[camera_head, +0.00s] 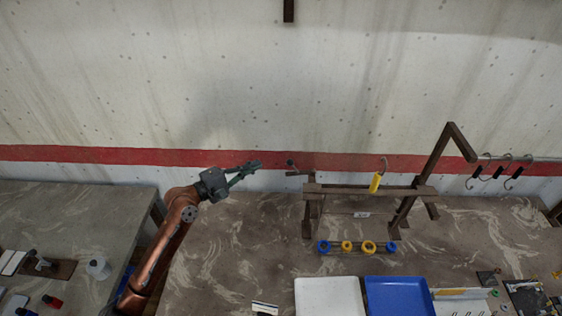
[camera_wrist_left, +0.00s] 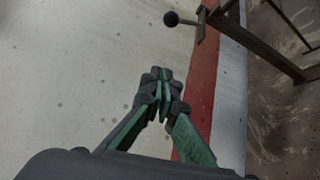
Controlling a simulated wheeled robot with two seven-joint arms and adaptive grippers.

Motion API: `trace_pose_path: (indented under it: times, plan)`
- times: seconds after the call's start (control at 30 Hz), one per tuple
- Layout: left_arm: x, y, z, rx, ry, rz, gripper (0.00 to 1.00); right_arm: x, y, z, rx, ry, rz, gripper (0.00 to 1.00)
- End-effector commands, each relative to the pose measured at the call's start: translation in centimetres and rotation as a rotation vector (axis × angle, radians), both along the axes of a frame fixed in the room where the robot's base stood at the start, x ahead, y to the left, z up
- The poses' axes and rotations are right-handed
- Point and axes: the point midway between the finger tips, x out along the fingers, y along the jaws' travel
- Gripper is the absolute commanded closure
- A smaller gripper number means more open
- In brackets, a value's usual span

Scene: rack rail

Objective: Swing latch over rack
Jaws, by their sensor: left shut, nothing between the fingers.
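A brown wooden rack (camera_head: 335,188) stands on the marbled table, with a tall angled arm (camera_head: 449,140) rising at its right. At its left end is a short latch lever with a dark round knob (camera_head: 290,162); the knob also shows in the wrist view (camera_wrist_left: 171,18), at the top. A yellow-handled hook (camera_head: 376,181) hangs on the rack's rail. My left gripper (camera_head: 255,165) is shut and empty, a little left of the knob and apart from it. In the wrist view its green fingers (camera_wrist_left: 160,82) are together, below the knob. My right gripper is not in view.
Blue and yellow rings (camera_head: 347,246) sit on a bar below the rack. A white tray (camera_head: 329,281) and a blue tray (camera_head: 399,283) are at the front. Several hooks (camera_head: 496,172) hang at the right. The table left of the rack is mostly clear.

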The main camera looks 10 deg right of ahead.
Motion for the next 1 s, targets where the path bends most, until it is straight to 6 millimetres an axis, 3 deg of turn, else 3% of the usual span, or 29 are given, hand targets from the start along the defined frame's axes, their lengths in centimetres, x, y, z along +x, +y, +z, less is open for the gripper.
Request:
trace_pose_path:
  times: [0.37, 0.93, 1.0]
  plan:
    - [0.2, -0.5, -0.1, 0.001, 0.0, 0.0, 1.0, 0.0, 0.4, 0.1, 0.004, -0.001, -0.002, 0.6]
    - [4.7, -8.7, -0.5, 0.002, 0.0, -0.001, 1.0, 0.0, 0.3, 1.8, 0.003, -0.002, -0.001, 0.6]
    - [4.0, -9.0, -0.4, 0.002, 0.0, -0.001, 1.0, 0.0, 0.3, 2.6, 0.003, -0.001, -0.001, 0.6]
